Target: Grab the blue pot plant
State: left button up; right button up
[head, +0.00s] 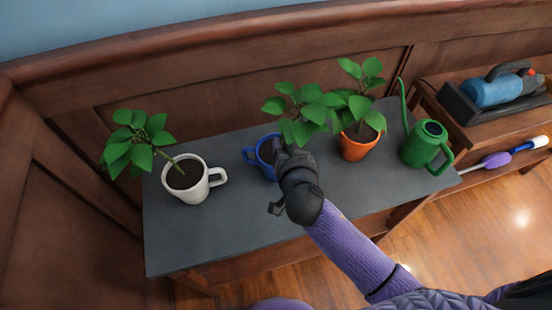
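The blue pot plant stands upright on the grey tabletop, a blue mug-like pot (249,155) with its handle to the left and green leaves (303,108) above. My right gripper (284,155) is at the pot's right side and covers part of it. It seems to touch or overlap the rim, but its fingertips are hidden against the dark soil and pot. I cannot tell whether it is closed on the pot. My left gripper is not in view.
A white mug plant (187,193) stands to the left. An orange pot plant (357,146) and a green watering can (424,146) stand close on the right. A low wooden shelf (475,130) holds a blue tool. The front left of the grey tabletop (215,235) is clear.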

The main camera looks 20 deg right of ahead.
aim_at(270, 143)
jog(key=shift+b+x, duration=0.3)
jog(key=shift+x, duration=0.75)
jog(key=shift+w+f, duration=0.1)
jog(key=shift+w, duration=0.25)
grip_shut()
